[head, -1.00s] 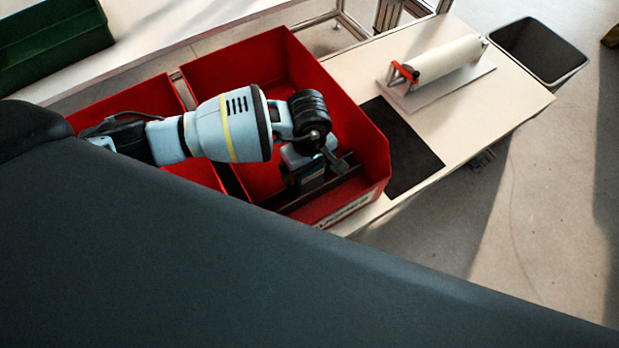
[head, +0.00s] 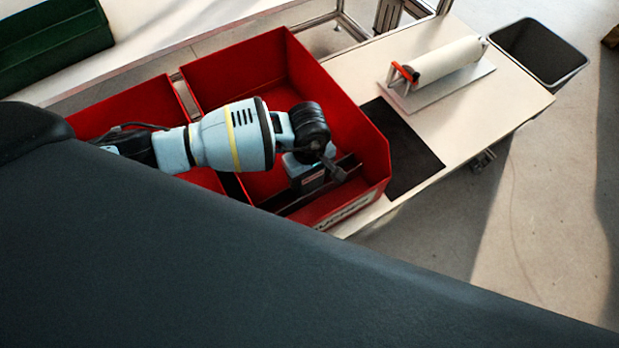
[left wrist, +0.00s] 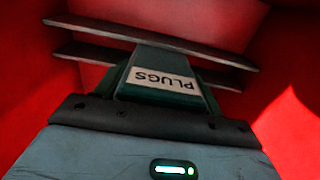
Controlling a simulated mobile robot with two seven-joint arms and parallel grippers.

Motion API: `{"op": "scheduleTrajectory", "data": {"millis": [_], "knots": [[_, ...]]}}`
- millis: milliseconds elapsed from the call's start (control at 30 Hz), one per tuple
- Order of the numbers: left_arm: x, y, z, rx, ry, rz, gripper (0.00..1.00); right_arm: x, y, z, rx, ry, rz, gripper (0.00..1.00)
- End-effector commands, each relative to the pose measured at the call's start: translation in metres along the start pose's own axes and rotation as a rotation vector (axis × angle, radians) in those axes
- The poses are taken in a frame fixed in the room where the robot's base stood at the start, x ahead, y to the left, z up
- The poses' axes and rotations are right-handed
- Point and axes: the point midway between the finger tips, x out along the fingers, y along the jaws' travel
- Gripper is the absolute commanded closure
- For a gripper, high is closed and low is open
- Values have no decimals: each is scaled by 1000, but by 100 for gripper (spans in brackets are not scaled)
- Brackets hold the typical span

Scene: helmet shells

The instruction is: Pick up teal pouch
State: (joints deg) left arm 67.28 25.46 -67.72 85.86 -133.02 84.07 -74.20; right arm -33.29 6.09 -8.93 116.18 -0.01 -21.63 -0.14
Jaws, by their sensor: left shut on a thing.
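The teal pouch (head: 306,181) sits low inside the red bin (head: 225,75), near its front right corner. It carries a pale label, and in the left wrist view the pouch (left wrist: 163,82) reads "PLUGS" upside down. My left gripper (head: 325,166) reaches down into the bin and is shut on the pouch. The gripper partly covers the pouch in the head view. Whether the pouch is clear of the bin floor cannot be told. My right gripper is not in view.
The red bin walls rise around the gripper. A white roll on a tray (head: 448,62), a black mat (head: 408,160) and a dark waste bin (head: 540,52) are to the right. A green crate (head: 50,40) is at upper left.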

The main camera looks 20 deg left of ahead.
Motion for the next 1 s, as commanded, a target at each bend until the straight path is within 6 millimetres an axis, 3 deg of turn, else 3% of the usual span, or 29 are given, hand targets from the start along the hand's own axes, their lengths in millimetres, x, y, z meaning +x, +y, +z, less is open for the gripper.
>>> {"op": "scheduleTrajectory", "data": {"millis": [233,700,1000], "knots": [[-12,1,-1,0,0,3,56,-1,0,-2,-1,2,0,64],[-90,0,-1,1,2,2,56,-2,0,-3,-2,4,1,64],[-103,0,0,0,0,0,56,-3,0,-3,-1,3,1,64]]}}
